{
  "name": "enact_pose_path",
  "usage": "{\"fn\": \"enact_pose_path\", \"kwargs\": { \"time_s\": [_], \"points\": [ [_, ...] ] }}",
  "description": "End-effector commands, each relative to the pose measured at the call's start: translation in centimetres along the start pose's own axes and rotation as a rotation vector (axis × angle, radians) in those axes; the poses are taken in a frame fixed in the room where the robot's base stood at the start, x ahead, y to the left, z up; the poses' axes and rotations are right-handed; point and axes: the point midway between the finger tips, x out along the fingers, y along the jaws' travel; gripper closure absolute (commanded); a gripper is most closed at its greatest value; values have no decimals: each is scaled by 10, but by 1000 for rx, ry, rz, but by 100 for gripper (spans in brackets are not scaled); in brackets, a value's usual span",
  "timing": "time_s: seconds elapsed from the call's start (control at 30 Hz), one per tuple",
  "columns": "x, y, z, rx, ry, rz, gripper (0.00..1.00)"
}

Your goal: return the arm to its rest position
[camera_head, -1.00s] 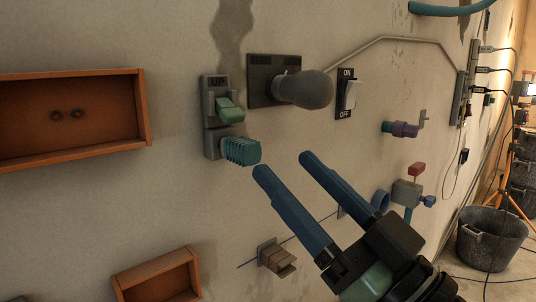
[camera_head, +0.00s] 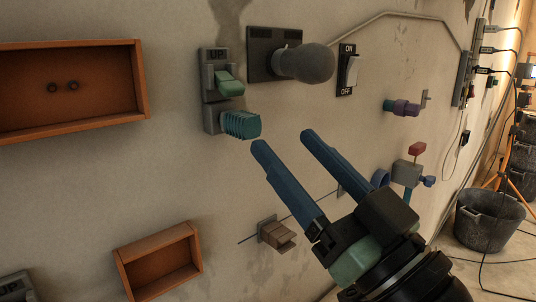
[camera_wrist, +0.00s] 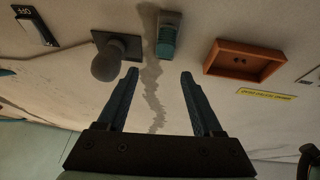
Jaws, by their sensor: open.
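My gripper (camera_head: 283,142) has two long blue fingers on a black body. In the head view it reaches up and left from the lower right, in front of the wall. The fingers are spread apart with nothing between them. In the wrist view my gripper (camera_wrist: 160,75) is also open and empty, with bare stained wall showing between the fingers. The fingertips are near the teal ribbed knob (camera_head: 241,125) in the head view; whether they touch it I cannot tell, but a gap shows.
The wall holds a green-lever switch (camera_head: 228,84), a dark round knob (camera_head: 308,63), an ON/OFF switch (camera_head: 348,72), a purple valve (camera_head: 404,107), a red-topped fitting (camera_head: 407,172), a brown block (camera_head: 277,235) and orange boxes (camera_head: 143,95) (camera_head: 160,262). A bucket (camera_head: 487,220) stands at right.

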Motion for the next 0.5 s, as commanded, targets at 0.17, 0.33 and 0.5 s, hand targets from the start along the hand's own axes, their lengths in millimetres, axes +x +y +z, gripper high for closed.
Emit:
{"fn": "enact_pose_path", "kwargs": {
  "time_s": [0.17,0.33,0.5],
  "points": [
    [32,-16,-12,-86,7,138,32],
    [46,-35,-45,-179,95,269,32],
    [44,-62,-89,-260,236,366,32]
  ]
}}
